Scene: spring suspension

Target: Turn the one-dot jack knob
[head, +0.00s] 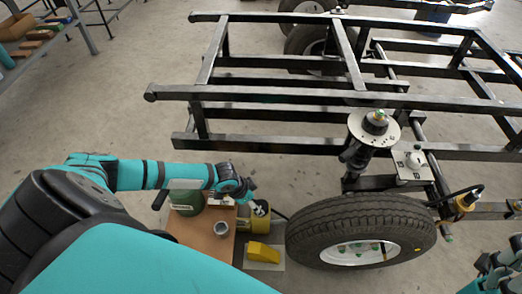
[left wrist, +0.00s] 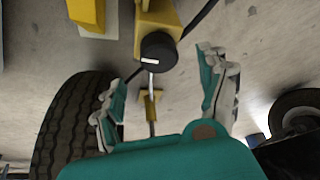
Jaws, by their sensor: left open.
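A black round jack knob (left wrist: 158,52) with a short white mark sits on a yellow jack body (left wrist: 155,18) in the left wrist view. I cannot make out any dots on it. The yellow jack (head: 260,222) also shows in the head view, left of the tire. My left gripper (left wrist: 162,84) is open, with its two fingers on either side of the space below the knob and nothing between them but a thin rod and floor behind. In the head view the left gripper (head: 248,194) is close to the jack. Part of my right gripper (head: 494,268) shows at the bottom right; its fingertips are unclear.
A large tire (head: 360,225) stands right of the jack. A yellow wedge (head: 263,252) lies in front of the jack. A brown-topped stand (head: 205,240) holds a green container (head: 186,202) and grey cup (head: 221,229). A black frame (head: 270,95) spans the back.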

